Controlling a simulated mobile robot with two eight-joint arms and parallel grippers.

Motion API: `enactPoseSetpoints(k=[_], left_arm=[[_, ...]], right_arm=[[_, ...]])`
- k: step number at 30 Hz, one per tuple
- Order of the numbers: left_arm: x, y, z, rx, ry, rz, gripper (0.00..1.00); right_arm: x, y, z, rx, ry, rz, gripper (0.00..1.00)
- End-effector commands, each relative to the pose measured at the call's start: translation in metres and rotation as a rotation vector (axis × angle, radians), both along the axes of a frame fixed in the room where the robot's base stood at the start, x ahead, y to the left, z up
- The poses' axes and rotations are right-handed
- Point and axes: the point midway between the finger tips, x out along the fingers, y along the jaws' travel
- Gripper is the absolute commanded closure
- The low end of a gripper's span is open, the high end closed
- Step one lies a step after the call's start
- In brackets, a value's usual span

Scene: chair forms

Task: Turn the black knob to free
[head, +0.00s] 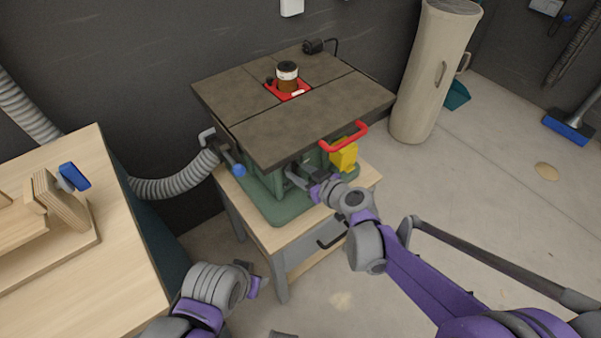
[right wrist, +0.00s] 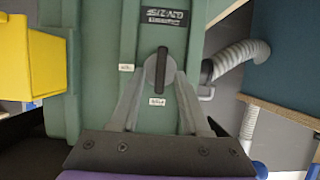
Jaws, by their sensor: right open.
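The black knob (right wrist: 159,71) sits on the front of the green machine body (right wrist: 105,60) in the right wrist view. Its raised bar stands upright in that picture, with its lower end towards a small white label (right wrist: 157,101); another label (right wrist: 126,68) is to its left. Their print is too small to read. My right gripper (right wrist: 162,77) is open, its two grey fingers on either side of the knob; I cannot tell whether they touch it. In the head view my right gripper (head: 297,177) is at the machine's front and the knob is hidden. My left gripper (head: 257,282) is low, away from the machine, its jaws unclear.
The dark table top (head: 300,115) with a red handle (head: 345,137) overhangs the green body. A yellow box (head: 344,157) is beside my right gripper. A grey hose (head: 175,186) and blue-tipped crank (head: 237,169) are left. A wooden workbench (head: 130,255) stands at left.

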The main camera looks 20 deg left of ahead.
Motion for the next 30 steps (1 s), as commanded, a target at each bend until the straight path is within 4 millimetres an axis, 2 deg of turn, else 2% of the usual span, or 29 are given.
enactPoseSetpoints(k=[8, 16, 30], left_arm=[[-0.0001, 0.0000, -0.0001, 0.000, 0.000, 0.000, 0.50], [-0.0001, 0.0000, -0.0001, 0.000, 0.000, 0.000, 0.50], [-0.0001, 0.0000, -0.0001, 0.000, 0.000, 0.000, 0.50]], right_arm=[[0.0007, 0.0013, -0.0004, 0.000, 0.000, 0.000, 0.54], [0.0006, 0.0011, -0.0004, 0.000, 0.000, 0.000, 1.00], [0.0010, 0.0005, -0.0004, 0.015, 0.019, 0.001, 1.00]])
